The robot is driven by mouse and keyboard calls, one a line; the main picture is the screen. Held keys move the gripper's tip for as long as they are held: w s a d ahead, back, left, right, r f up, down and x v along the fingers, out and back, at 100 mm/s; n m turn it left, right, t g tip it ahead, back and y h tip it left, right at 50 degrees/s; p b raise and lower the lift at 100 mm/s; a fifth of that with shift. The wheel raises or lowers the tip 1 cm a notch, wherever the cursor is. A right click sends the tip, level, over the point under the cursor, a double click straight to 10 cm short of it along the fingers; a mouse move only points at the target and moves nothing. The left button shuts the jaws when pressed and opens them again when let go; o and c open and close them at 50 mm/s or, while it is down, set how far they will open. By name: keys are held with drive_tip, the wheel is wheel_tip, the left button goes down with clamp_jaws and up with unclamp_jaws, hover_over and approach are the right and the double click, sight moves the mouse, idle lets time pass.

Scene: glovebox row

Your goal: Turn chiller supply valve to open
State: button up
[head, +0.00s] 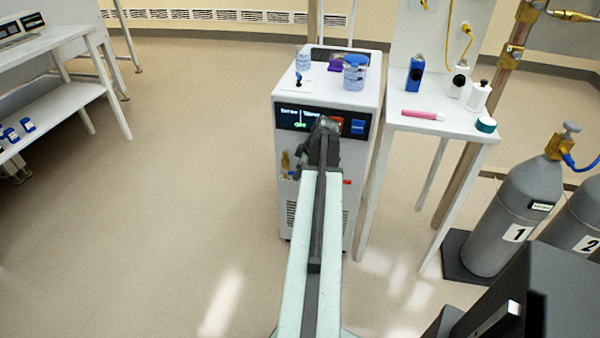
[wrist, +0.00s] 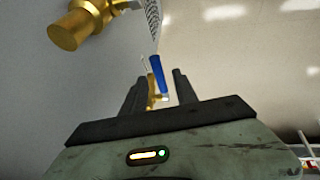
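The chiller (head: 328,95) is a white cabinet with a dark display panel, in the middle of the head view. My gripper (head: 323,130) is in front of it and hides part of its front. A brass fitting (head: 286,162) shows on the front, left of my arm. In the wrist view, my gripper (wrist: 160,78) is open, its two dark fingers apart. A blue valve lever (wrist: 158,74) shows in the gap between the fingers, with brass (wrist: 151,96) below it; no finger visibly touches the lever. A larger brass fitting (wrist: 78,27) is at upper left.
Jars (head: 355,72) stand on the chiller. A white side table (head: 440,118) with bottles and a pink item is close on the right. Grey gas cylinders (head: 503,225) stand farther right. A bench (head: 60,90) is at the left. The floor between bench and chiller is clear.

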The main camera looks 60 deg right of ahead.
clamp_jaws()
idle(1.2)
